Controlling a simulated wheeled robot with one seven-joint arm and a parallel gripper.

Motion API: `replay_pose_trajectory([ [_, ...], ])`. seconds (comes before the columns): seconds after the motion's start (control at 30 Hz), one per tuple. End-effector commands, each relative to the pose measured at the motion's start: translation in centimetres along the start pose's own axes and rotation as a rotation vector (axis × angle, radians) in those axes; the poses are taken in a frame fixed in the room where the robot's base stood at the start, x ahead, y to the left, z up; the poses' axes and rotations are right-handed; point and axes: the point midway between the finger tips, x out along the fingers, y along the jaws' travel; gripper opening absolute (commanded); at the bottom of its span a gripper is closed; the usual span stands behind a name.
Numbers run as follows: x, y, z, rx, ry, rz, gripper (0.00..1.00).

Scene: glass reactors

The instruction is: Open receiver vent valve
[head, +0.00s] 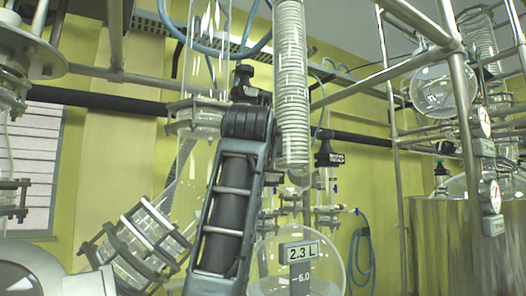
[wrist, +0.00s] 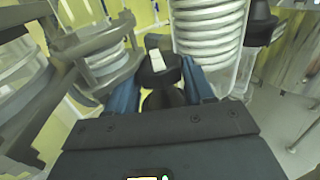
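In the wrist view a black valve knob (wrist: 158,76) with a pale tab on top stands between the two blue fingers of my gripper (wrist: 161,68). The fingers are apart, one on each side of the knob, and their tips come very close to it. I cannot tell whether they press on it. The stem below is partly hidden by my gripper. In the head view my arm covers the gripper and the knob's surroundings. A round glass receiver flask (head: 335,268) marked 2.3 L hangs low, partly behind my arm.
A glass coil condenser (head: 291,80) stands close right of my arm; it also shows in the wrist view (wrist: 209,30). A clamped glass flange (wrist: 98,60) is close left of my fingers. Another black-topped valve (head: 328,155) and a metal-pipe frame (head: 397,150) stand to the right.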

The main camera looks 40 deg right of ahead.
Motion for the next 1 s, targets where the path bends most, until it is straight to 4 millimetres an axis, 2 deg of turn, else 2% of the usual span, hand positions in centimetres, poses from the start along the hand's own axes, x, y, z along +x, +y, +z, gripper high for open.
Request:
replay_pose_trajectory([
  [0.03, -0.01, 0.00, 0.01, 0.000, 0.000, 0.000, 0.45],
  [0.27, -0.01, 0.00, 0.02, 0.000, 0.000, 0.000, 0.23],
  [0.67, -0.06, -0.19, -0.11, 0.005, 0.000, 0.079, 0.22],
  [1.0, 0.03, -0.67, -0.02, 0.008, -0.002, 0.348, 0.22],
])
